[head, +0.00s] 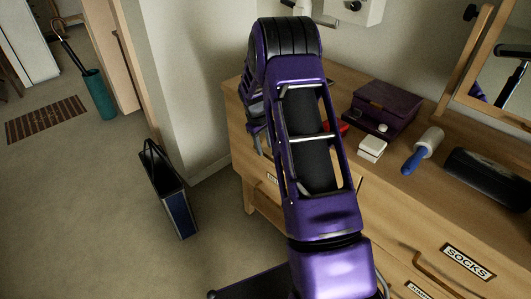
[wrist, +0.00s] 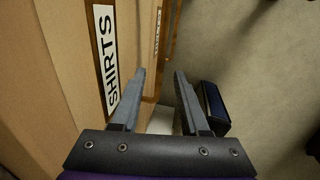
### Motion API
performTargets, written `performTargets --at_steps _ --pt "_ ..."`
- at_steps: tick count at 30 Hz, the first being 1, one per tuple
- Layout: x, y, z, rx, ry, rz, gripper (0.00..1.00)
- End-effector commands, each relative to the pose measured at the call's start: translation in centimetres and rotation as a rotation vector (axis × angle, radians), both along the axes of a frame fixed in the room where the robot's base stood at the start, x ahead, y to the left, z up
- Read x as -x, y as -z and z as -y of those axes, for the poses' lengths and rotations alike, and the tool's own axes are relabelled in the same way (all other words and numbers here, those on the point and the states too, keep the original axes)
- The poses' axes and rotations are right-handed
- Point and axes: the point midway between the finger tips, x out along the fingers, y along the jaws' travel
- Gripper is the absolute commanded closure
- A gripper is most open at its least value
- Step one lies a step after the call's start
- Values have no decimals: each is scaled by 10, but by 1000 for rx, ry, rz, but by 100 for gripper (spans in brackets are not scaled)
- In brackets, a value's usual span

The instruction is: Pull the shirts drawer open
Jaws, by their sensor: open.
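The shirts drawer (wrist: 65,50) shows in the wrist view by its white SHIRTS label (wrist: 106,60) on a wooden front at the left. My gripper (wrist: 159,75) is open, its two grey fingers apart. The left finger is close beside the SHIRTS label, and the right finger is over the floor side. I see nothing clearly held between the fingers, and I cannot make out the drawer's handle there. Only a bit of a label (head: 272,179) shows beside the arm.
The wooden dresser (head: 240,135) carries a purple box (head: 388,105), a lint roller (head: 424,149), a black case (head: 488,178) and a mirror. A SOCKS drawer (head: 467,262) is at the right. A blue bag (head: 172,195) stands on the floor. Carpet left of the dresser is otherwise mostly clear.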

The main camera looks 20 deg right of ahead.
Motion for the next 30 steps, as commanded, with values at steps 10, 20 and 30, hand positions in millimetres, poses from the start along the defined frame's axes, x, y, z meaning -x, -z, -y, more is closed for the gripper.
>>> performTargets --at_steps 10,20,30 --pt "-2 30 6 1 1 1 55" --pt "-2 30 6 1 1 1 71" --pt "-2 30 6 1 1 1 100"
